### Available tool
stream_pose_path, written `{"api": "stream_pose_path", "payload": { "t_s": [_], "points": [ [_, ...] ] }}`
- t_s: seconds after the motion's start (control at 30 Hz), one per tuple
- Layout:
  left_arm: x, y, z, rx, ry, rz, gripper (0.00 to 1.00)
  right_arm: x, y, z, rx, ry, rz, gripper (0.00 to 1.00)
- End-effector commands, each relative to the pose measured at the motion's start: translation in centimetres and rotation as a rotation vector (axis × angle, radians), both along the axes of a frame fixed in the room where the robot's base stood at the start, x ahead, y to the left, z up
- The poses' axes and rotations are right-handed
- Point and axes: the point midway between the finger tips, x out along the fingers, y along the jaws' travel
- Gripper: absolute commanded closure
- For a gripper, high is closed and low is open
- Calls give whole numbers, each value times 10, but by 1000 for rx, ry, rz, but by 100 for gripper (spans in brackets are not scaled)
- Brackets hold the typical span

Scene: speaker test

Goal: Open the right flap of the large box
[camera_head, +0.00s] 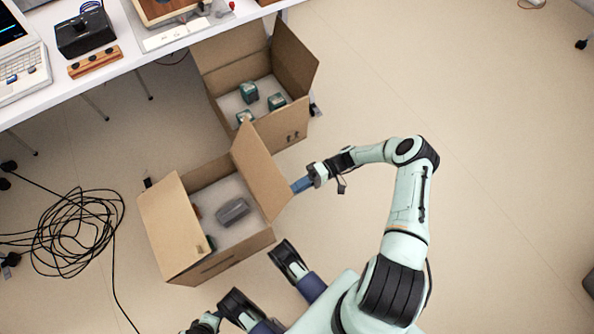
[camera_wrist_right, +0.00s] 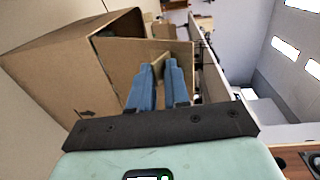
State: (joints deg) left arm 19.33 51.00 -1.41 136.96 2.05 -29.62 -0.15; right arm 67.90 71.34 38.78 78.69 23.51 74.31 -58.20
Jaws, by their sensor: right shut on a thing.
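The large open cardboard box (camera_head: 217,262) stands on the floor at the lower left of the head view. Its left flap (camera_head: 170,228) leans outward. Its right flap (camera_head: 262,178) stands up and tilts outward to the right. My right gripper (camera_head: 298,186) reaches the outer side of this flap from the right. In the right wrist view, the blue fingers (camera_wrist_right: 162,72) are shut on the edge of the right flap (camera_wrist_right: 125,62). My left gripper's jaws do not show.
A second open box (camera_head: 282,128) with several green items stands just behind. A white table (camera_head: 150,52) with equipment is at the upper left. Coiled black cable (camera_head: 75,232) lies left of the box.

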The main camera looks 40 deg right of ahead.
Motion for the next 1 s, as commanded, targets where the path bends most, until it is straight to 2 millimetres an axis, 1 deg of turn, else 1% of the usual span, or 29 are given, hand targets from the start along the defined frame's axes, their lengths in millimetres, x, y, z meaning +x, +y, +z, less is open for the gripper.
{"api": "stream_pose_path", "payload": {
  "t_s": [0.03,0.13,0.17,0.2,0.63,0.73,0.87,1.0],
  "points": [
    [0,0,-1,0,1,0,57,-3,8,-16,-30,17,6,100],
    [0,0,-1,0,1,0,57,-3,8,-16,-30,17,6,100],
    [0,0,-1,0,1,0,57,-3,8,-16,-30,18,6,80],
    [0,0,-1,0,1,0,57,-3,8,-16,-30,18,6,70],
    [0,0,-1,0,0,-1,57,-4,6,-16,-30,22,2,70],
    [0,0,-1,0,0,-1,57,-4,1,-16,-31,22,0,70],
    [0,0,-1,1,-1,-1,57,-8,-17,-14,-32,21,-3,70],
    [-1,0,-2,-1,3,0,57,-15,-48,-9,-31,18,-3,70]
  ]
}}
